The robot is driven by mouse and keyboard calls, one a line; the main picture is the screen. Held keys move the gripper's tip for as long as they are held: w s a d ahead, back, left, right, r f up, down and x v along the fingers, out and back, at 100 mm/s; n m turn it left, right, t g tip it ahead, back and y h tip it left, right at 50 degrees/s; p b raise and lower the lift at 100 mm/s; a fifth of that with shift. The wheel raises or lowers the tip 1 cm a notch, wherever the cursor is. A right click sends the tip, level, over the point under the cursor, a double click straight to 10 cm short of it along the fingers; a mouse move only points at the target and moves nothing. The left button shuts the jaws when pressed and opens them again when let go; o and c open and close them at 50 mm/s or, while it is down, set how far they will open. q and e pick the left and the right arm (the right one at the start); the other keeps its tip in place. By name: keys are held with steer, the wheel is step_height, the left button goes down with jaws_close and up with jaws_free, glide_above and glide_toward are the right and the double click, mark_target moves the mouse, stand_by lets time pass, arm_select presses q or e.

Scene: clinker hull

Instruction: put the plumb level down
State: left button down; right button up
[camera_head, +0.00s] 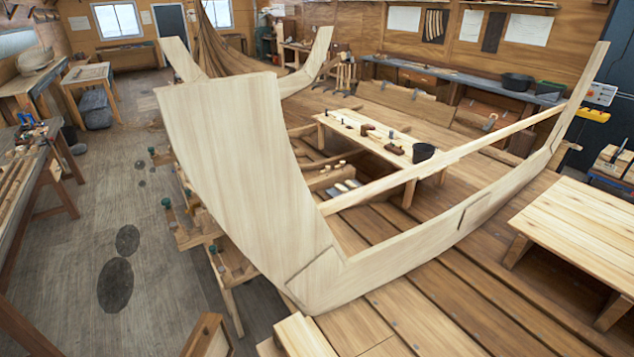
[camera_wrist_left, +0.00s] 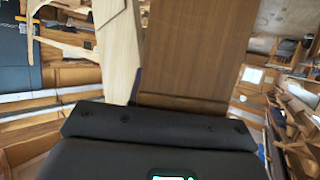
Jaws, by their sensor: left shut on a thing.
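In the left wrist view, my left gripper (camera_wrist_left: 158,122) shows as a wide black body across the bottom. A flat brown wooden board (camera_wrist_left: 190,50), which I take to be the plumb level, rises straight out from it, and the gripper is shut on it. The fingertips are hidden, and no plumb line or bob shows. The pale wooden hull frame (camera_head: 225,160) fills the middle of the head view. A pale timber (camera_wrist_left: 116,55) stands beside the board in the wrist view; I cannot tell whether they touch. Neither gripper shows in the head view.
A low bench (camera_head: 375,140) with small tools and a dark pot (camera_head: 423,153) stands behind the hull's long plank. A bare-topped pale table (camera_head: 585,225) stands at right. A tool-covered workbench (camera_head: 25,175) is at far left. Open floor (camera_head: 115,215) lies between it and the hull.

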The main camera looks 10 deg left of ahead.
arm_select(q)
steer(key=shift+s+r+m+h, duration=0.15)
steer(key=shift+s+r, duration=0.2)
steer(key=shift+r, duration=0.3)
steer(key=shift+s+r+m+h, duration=0.15)
steer(key=shift+s+r, duration=0.2)
steer(key=shift+r, duration=0.3)
steer(key=d+f+n+y, duration=0.1)
steer(key=d, duration=1)
steer(key=shift+s+d+y, duration=0.15)
steer(key=shift+d+y, duration=0.15)
steer(key=shift+d, duration=0.1)
